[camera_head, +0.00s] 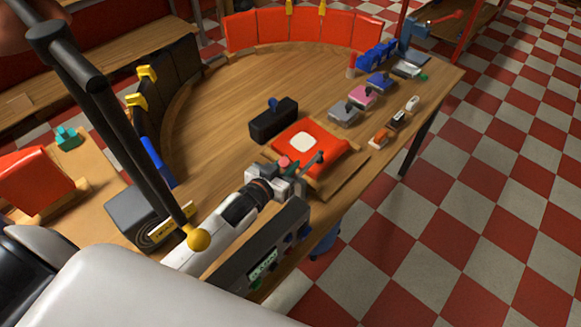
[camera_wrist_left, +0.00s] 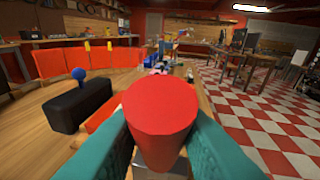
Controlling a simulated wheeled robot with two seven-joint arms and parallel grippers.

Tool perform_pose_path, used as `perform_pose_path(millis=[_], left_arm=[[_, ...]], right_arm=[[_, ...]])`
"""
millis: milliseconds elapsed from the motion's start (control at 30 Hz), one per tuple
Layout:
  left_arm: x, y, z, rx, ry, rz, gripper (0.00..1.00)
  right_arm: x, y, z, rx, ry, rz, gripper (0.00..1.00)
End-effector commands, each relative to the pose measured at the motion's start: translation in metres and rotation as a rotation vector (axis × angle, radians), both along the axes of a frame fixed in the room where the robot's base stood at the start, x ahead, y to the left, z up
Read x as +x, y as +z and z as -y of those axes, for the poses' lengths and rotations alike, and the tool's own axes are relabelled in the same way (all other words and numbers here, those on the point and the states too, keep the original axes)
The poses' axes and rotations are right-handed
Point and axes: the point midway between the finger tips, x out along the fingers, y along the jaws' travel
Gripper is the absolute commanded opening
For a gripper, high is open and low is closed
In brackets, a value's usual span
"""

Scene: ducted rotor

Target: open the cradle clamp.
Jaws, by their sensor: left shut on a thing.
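An orange-red cradle (camera_head: 325,158) with a white pad on top sits on the wooden table, just beyond my left gripper (camera_head: 287,169). In the left wrist view, a red cylindrical handle (camera_wrist_left: 160,110) with a flat round end sits between the two teal fingers. The fingers are shut on it. Its red end (camera_head: 284,162) shows small in the head view. The handle's lower part is hidden by the fingers, and I cannot tell how it joins the clamp. My right gripper is not in view.
A black block (camera_head: 273,124) with a blue knob stands left of the cradle. A dark grey box (camera_head: 262,262) with a green display is close beside my left arm. A black bar with a yellow ball (camera_head: 199,239) crosses the left foreground. Several small parts line the far right table edge.

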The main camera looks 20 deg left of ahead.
Motion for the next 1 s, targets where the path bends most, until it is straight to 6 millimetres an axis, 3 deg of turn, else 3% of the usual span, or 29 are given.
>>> perform_pose_path(millis=[33, 100, 467, 500, 600, 1000], left_arm=[[-0.003, -0.007, 0.0, -0.011, 0.0, 0.022, 0.0], [-0.005, -0.006, -0.001, -0.02, 0.001, 0.047, 0.0], [-0.006, -0.002, -0.002, -0.023, 0.0, 0.065, 0.0], [-0.006, -0.002, -0.002, -0.023, 0.0, 0.065, 0.28], [-0.006, -0.002, -0.002, -0.023, 0.001, 0.065, 0.45], [-0.014, -0.003, -0.004, -0.023, 0.001, 0.063, 0.47]], right_arm=[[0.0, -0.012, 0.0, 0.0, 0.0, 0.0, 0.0], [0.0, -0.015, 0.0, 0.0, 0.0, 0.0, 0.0], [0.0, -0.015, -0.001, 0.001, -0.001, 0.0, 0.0], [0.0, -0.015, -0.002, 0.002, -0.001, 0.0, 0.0], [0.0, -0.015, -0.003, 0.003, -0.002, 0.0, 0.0], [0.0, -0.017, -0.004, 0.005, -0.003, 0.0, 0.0]])
